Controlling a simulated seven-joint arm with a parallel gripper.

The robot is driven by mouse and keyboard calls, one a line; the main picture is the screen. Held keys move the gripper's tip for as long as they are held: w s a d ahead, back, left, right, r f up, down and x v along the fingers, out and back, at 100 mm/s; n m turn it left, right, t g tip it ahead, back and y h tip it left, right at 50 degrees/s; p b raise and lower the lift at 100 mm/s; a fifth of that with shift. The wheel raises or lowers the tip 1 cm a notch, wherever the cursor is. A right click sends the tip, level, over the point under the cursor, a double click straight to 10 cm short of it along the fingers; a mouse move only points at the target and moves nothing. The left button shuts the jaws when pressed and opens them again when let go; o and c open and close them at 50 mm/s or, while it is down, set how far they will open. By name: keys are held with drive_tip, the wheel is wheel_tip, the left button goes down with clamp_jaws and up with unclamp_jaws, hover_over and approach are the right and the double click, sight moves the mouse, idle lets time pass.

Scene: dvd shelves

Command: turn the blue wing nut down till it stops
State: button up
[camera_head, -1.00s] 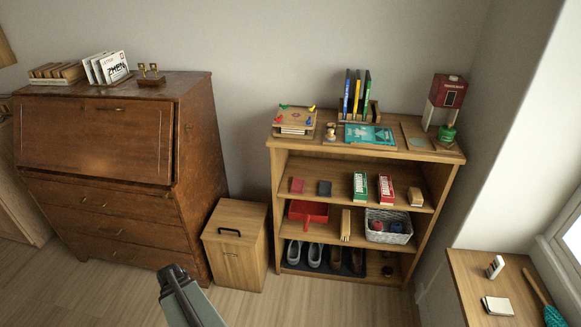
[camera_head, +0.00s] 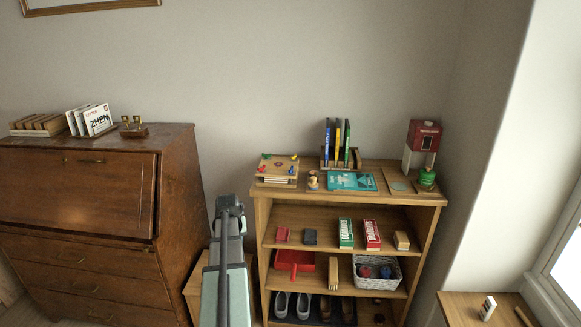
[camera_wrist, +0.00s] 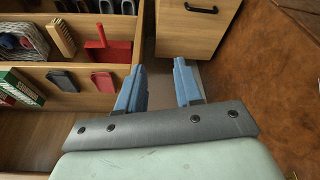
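A flat wooden press (camera_head: 277,168) with small coloured nuts at its corners lies on the left end of the shelf top. The blue wing nut (camera_head: 291,170) is at its near right corner, small in the head view; how far down it sits on its screw cannot be told. My gripper (camera_head: 230,203) is in front of the gap between the desk and the shelf, left of the press and apart from it. In the wrist view my gripper (camera_wrist: 160,80) is open, with nothing between its blue fingers. The press does not show in the wrist view.
Close right of the press stand a small figure (camera_head: 313,180) and a teal box (camera_head: 352,181), with upright books (camera_head: 337,143) behind. The brown desk (camera_head: 170,230) is to the left. Above the press is free.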

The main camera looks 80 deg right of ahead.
drive_tip(key=s+d+r+m+h, duration=0.1)
drive_tip(key=s+d+r, duration=0.7)
drive_tip(key=r, duration=0.3)
drive_tip(key=m+g+h, duration=0.1)
drive_tip(key=m+h, duration=0.1)
approach(291, 167)
drive_tip(key=w+a, duration=0.2)
drive_tip(key=d+r+m, duration=0.1)
drive_tip(key=d+r, duration=0.3)
drive_tip(key=r, duration=0.3)
drive_tip(key=shift+m+g+y, duration=0.3)
drive_tip(key=shift+m+y, duration=0.3)
drive_tip(key=shift+y, duration=0.3)
drive_tip(key=x, duration=0.4)
drive_tip(key=a+x, duration=0.1)
drive_tip(key=x, duration=0.4)
drive_tip(key=s+a+f+x, duration=0.1)
drive_tip(key=x, duration=0.4)
drive_tip(key=shift+a+f, duration=0.1)
drive_tip(key=shift+a, duration=0.05)
clamp_jaws()
